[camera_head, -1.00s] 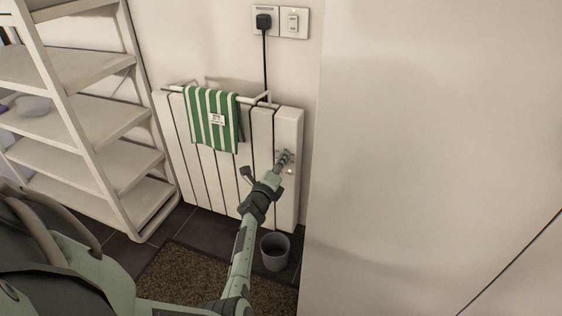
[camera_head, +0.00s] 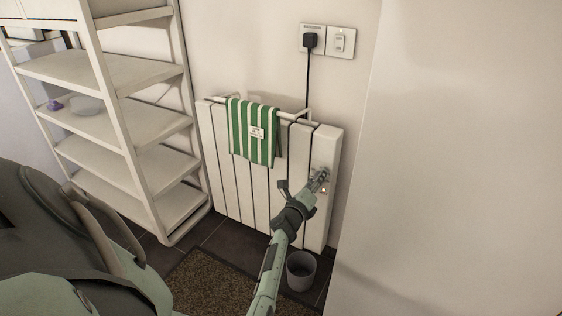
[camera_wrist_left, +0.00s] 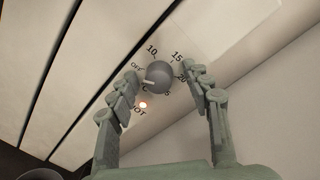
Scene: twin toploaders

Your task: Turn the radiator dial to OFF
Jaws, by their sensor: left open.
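The radiator (camera_head: 232,180) is white and stands against the wall, with the dial at the upper right of its front. In the left wrist view the dial (camera_wrist_left: 158,75) is a round grey knob with a pale pointer mark aimed left and slightly down, just below the OFF label (camera_wrist_left: 137,66). Numbers 10, 15 and 20 run around its top and right. My left gripper (camera_head: 318,180) is at the dial, hiding it in the head view. Its open fingers (camera_wrist_left: 163,78) stand on either side of the dial; I cannot tell whether they touch it. My right gripper is not in view.
A small lamp (camera_wrist_left: 143,104) glows by the HOT label below the dial. A green-striped towel (camera_head: 252,132) hangs on the radiator rail. A grey bin (camera_head: 301,271) stands on the floor below my left arm. White shelves (camera_head: 120,125) stand left; a wall (camera_head: 460,150) closes the right.

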